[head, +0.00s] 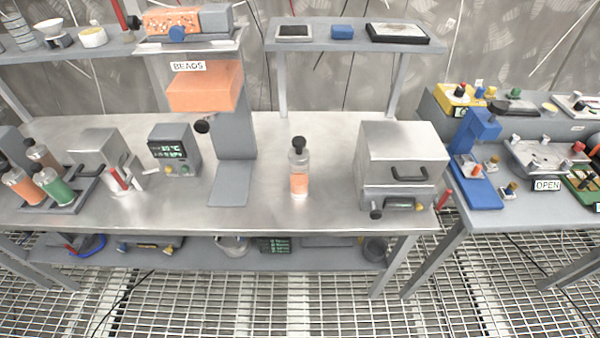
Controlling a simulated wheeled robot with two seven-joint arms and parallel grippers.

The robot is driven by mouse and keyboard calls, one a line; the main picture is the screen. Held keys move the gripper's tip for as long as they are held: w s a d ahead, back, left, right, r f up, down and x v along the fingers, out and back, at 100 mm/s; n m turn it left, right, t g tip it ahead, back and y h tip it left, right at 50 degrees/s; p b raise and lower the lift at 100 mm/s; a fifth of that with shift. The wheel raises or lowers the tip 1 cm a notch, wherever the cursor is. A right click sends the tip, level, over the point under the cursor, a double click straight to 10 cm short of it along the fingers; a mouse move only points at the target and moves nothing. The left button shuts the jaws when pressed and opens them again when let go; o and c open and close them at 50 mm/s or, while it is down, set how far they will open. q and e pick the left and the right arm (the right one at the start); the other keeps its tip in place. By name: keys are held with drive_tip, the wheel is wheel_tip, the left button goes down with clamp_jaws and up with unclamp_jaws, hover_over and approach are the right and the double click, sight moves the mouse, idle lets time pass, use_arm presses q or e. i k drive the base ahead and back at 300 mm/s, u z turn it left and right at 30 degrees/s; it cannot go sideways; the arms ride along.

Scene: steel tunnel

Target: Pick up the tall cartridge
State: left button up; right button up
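A tall clear cylinder with a black knob on top and an orange band low down (299,172) stands upright on the steel bench (270,215), right of the bead dispenser. It looks like the tall cartridge, though no label on it is readable. Similar black-capped cylinders lean in a grey rack (68,208) at the far left: an orange one (22,186), a green one (55,187) and a brownish one (43,156). Neither of my grippers is in view.
The dispenser marked BEADS (233,140) stands left of the tall cylinder, and a steel box with a handle (400,155) stands to its right. A display unit (174,150) is further left. Bench around the cylinder is clear. A second table (500,215) is at right.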

sight(299, 164)
drive_tip(key=z, duration=2.75)
drive_tip(key=i, duration=2.15)
drive_tip(key=u, duration=3.3)
